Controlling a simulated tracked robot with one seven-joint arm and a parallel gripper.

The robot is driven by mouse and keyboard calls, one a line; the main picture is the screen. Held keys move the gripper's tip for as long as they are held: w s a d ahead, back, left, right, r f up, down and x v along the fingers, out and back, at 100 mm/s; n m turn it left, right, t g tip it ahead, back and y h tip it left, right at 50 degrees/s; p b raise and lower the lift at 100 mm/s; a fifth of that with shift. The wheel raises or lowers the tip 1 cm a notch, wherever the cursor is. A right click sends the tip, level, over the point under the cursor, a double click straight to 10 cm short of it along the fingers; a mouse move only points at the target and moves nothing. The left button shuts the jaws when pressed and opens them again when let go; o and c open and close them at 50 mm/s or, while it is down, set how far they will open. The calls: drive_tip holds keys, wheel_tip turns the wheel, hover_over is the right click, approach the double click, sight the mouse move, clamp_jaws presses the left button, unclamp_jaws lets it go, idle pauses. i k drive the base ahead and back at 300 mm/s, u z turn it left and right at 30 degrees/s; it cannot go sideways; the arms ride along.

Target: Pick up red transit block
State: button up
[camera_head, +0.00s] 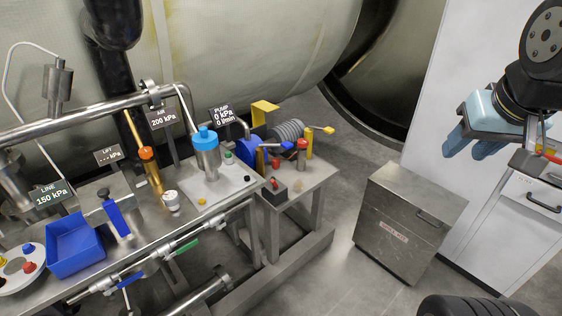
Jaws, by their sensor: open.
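My gripper (467,147) is at the upper right, its pale blue fingers pointing down, open with nothing between them. It is far to the right of the small metal side table (318,172) and above the floor near the steel cabinet. On that table, a small red piece (276,182) sits at a dark box at the front. A red-topped upright part (302,146) stands by the pump behind it. Another small red piece (28,267) lies on a round white dish at the far left. I cannot tell which is the transit block.
A steel waste cabinet (408,222) stands between the side table and a white cabinet (530,215). The workbench at left holds a blue tray (76,246), a blue-capped vessel (206,152) and pipes. Grey floor (335,262) is open between side table and steel cabinet.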

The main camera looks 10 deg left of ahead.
sight(276, 163)
drive_tip(key=u, duration=0.1)
drive_tip(key=i, duration=0.9)
drive_tip(key=z, duration=0.1)
